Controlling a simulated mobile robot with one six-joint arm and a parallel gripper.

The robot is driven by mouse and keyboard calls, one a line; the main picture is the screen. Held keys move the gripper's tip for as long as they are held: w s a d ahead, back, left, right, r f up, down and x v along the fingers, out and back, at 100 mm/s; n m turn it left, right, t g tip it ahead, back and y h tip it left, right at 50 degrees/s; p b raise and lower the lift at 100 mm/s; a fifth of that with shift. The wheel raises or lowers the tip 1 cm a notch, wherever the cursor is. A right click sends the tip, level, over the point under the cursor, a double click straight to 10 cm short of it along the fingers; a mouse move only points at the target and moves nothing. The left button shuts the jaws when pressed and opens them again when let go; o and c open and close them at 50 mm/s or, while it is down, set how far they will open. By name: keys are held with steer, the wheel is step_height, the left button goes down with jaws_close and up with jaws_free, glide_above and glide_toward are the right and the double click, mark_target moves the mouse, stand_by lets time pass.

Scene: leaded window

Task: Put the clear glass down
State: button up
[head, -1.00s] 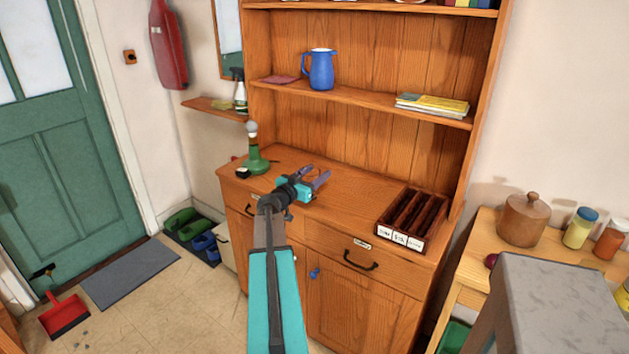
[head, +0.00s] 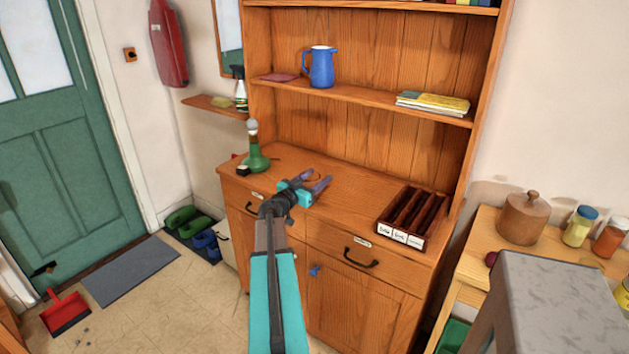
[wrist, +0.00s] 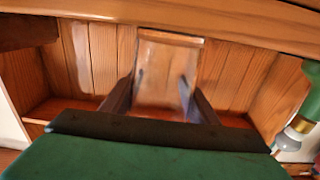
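My gripper (head: 318,179) is over the worktop of the wooden dresser (head: 350,185), with its two dark fingers pointing toward the back. In the wrist view, a clear glass (wrist: 167,65) shows between the fingers, which are on either side of it and appear to grip it. Wood boards show through the glass. In the head view the glass is too faint to make out. I cannot tell whether its base touches the worktop.
A dark compartment tray (head: 410,240) with labels is at the right front. The worktop between and behind is clear. A shelf (head: 370,101) with a blue jug (head: 321,68) and books (head: 433,103) is above.

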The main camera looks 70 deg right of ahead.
steer(key=o, duration=0.3)
steer(key=shift+r+p, duration=0.3)
steer(key=shift+p, duration=0.15)
steer(key=b+v, duration=0.3)
steer(key=v, duration=0.9)
steer(key=shift+f+b, duration=0.15)
steer(key=shift+b, duration=0.15)
steer(key=shift+f, duration=0.1)
